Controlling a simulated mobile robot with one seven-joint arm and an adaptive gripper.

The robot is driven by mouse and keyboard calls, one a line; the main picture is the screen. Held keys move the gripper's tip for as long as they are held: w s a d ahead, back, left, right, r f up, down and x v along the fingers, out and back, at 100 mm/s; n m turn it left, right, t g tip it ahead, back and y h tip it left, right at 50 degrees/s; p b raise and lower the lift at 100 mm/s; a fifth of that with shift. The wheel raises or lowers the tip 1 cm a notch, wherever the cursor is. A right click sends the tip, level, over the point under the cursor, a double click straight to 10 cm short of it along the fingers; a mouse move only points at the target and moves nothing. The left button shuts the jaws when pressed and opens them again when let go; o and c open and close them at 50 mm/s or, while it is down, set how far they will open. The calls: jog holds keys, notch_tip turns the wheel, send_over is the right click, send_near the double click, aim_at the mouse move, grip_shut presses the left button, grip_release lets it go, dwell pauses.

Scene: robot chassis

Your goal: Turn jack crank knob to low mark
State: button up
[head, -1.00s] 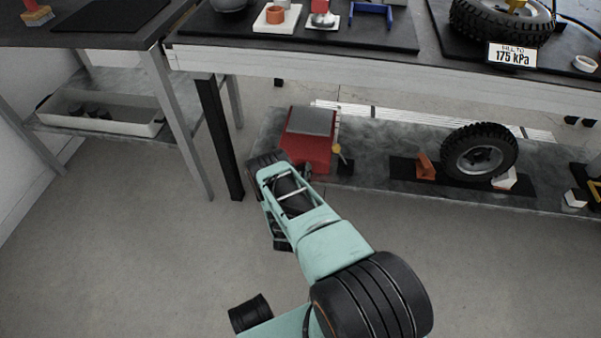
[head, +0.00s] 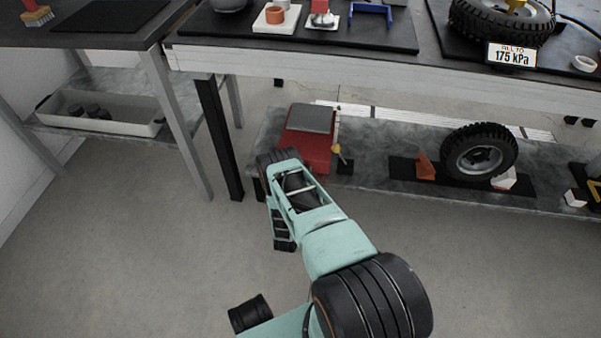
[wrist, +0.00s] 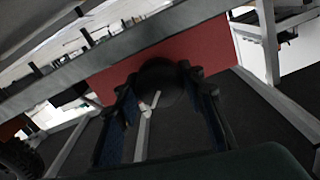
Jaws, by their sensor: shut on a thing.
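The jack is a red box with a grey top (head: 309,122), standing on the low shelf in the head view. Its red face (wrist: 190,50) fills the upper middle of the wrist view. A dark round crank knob (wrist: 160,92) sits in front of that face. My gripper (wrist: 158,79) has one finger on each side of the knob and is shut on it. A small white pointer-like piece (wrist: 147,107) shows at the knob. I cannot make out the low mark. In the head view my wrist hides the knob and the fingertips.
A small yellow-tipped piece (head: 337,149) is right of the jack. Farther right are an orange wedge (head: 425,166) and a wheel (head: 479,153). The worktop edge (head: 390,68) runs above the shelf. A black table leg (head: 218,140) stands left. The floor in front is clear.

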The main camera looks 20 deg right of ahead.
jog(key=m, duration=0.3)
jog(key=shift+m, duration=2.2)
jog(key=o, duration=1.2)
jog(key=shift+c, duration=0.2)
jog(key=shift+f, duration=0.1)
